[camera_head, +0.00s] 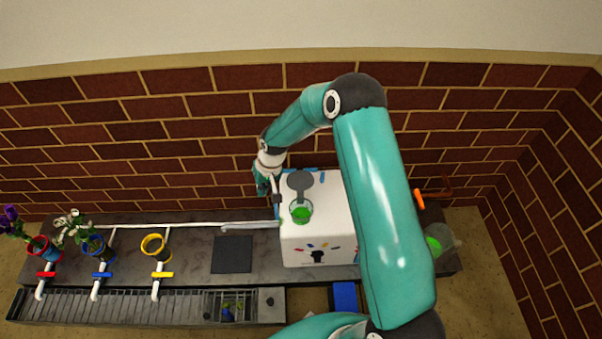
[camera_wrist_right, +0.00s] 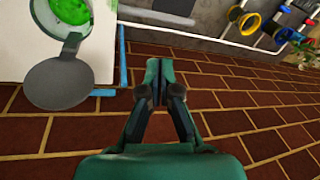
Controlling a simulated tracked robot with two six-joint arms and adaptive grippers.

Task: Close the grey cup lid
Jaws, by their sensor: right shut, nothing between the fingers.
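The grey cup lid (camera_head: 299,180) is a flat round disc, standing open behind the cup with green contents (camera_head: 301,213), on top of a white box. In the right wrist view the grey lid (camera_wrist_right: 68,84) is at the upper left, hinged to the cup with green inside (camera_wrist_right: 68,12). My right gripper (camera_head: 276,196) is beside the box's left edge, left of the lid and apart from it. In the right wrist view the right gripper's fingertips (camera_wrist_right: 159,68) are together and empty. My left gripper is not in view.
The white box (camera_head: 318,245) stands on a dark counter (camera_head: 195,250) before a brick wall (camera_head: 190,130). Red, blue and yellow ring holders, two with flowers, are at the left. A blue block (camera_head: 345,296) is in front. A transparent container with green contents (camera_head: 437,243) stands right.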

